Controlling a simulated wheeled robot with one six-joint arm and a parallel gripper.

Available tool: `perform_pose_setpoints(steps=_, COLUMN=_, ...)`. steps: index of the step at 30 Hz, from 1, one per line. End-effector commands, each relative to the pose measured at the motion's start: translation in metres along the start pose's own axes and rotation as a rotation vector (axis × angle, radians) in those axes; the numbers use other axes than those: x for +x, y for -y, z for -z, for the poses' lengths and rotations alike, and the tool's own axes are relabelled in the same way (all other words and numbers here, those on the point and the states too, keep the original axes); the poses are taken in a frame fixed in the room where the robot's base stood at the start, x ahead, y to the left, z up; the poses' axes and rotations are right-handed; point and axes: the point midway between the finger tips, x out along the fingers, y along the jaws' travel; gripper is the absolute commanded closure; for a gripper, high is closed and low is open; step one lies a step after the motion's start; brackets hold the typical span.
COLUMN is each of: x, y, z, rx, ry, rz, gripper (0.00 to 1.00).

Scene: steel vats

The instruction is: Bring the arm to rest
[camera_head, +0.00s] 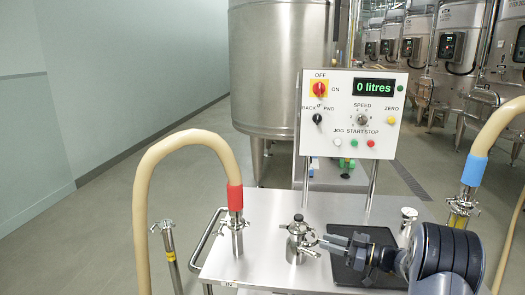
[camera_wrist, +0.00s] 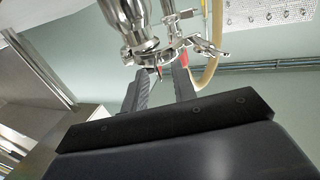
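My gripper (camera_head: 331,243) reaches in from the right over the steel cart top, with its fingertips close to the right side of a small steel valve fitting (camera_head: 297,240). In the wrist view my gripper (camera_wrist: 160,75) shows two dark fingers apart, with a gap between them. The steel fitting (camera_wrist: 137,32) and its clamp fill the top of that view, just beyond the fingertips. A thin part of the clamp shows near the gap; I cannot tell whether a finger touches it. Nothing is clearly gripped.
A control panel (camera_head: 352,113) reading "0 litres" stands behind the cart (camera_head: 262,214). A hose with a red cuff (camera_head: 235,198) joins the cart at left; a blue-cuffed hose (camera_head: 474,170) is at right. A black mat (camera_head: 347,277) lies under my gripper. Large vats stand behind.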

Motion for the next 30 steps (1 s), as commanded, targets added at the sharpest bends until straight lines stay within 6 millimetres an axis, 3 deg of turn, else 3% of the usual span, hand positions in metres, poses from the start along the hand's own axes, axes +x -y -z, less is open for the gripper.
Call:
perform_pose_setpoints(steps=16, x=-0.108, y=0.000, z=0.000, rx=-0.001, ry=0.000, rz=-0.006, gripper=0.74)
perform_pose_setpoints(steps=30, x=-0.009, y=0.001, z=0.001, rx=0.001, ry=0.000, rz=0.002, gripper=0.74)
